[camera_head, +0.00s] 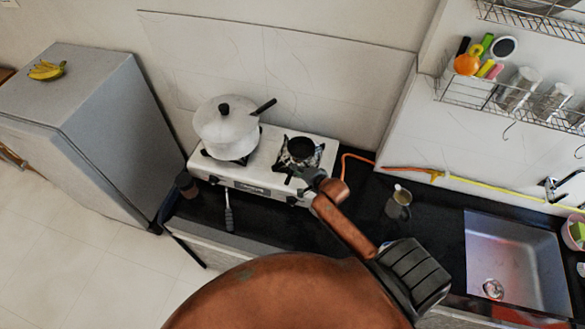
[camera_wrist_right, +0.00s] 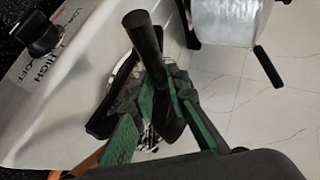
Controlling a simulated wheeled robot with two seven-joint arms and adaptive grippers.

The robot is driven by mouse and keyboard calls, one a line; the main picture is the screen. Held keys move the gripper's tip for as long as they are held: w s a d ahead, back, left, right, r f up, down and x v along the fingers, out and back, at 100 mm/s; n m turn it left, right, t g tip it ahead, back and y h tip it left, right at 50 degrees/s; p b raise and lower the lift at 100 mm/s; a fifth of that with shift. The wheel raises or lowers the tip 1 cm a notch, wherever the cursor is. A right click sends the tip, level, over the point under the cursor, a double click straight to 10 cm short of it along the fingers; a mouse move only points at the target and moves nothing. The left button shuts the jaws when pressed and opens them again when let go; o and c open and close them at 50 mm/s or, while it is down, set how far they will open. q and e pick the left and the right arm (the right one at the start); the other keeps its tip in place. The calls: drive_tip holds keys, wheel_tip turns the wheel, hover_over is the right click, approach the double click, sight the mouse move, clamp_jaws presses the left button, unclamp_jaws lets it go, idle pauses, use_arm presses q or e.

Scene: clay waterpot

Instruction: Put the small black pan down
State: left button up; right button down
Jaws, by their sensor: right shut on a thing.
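The small black pan (camera_head: 301,147) is over the right burner of the white stove (camera_head: 262,165). I cannot tell whether it rests on the grate or is just above it. My right gripper (camera_head: 308,176) is at the front of the pan, above the stove's front edge. In the right wrist view its green-lined fingers (camera_wrist_right: 165,108) are shut on the pan's black handle (camera_wrist_right: 145,42), whose free end sticks out past them. The pan's bowl is mostly hidden there. My left gripper is not in view.
A white lidded pot (camera_head: 225,128) with a black handle stands on the left burner. A dark cup (camera_head: 398,206) stands on the black counter right of the stove, before the sink (camera_head: 515,262). A spatula (camera_head: 228,212) lies at the stove's front. An orange hose (camera_head: 358,156) runs behind.

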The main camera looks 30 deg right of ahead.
drive_tip(key=shift+w+d, duration=0.1)
drive_tip(key=shift+w, duration=0.15)
drive_tip(key=shift+w+f, duration=0.1)
drive_tip(key=shift+w, duration=0.05)
drive_tip(key=c, duration=2.3)
unclamp_jaws()
drive_tip(key=shift+w+d+f, duration=0.1)
drive_tip(key=shift+f, duration=0.2)
drive_tip(key=o, duration=0.4)
drive_tip(key=shift+w+d+f, duration=0.1)
drive_tip(key=shift+d+f, duration=0.05)
drive_tip(key=shift+d, duration=0.1)
drive_tip(key=shift+s+a+r, duration=0.3)
drive_tip(key=shift+a+r, duration=0.05)
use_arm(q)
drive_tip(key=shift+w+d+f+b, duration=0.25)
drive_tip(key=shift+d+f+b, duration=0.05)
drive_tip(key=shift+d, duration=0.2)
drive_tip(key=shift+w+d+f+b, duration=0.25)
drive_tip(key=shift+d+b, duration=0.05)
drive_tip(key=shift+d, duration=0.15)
use_arm(e)
drive_tip(key=v, duration=1.2)
drive_tip(key=shift+r, duration=0.1)
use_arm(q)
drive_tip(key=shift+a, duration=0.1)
use_arm(e)
drive_tip(key=shift+w, duration=0.25)
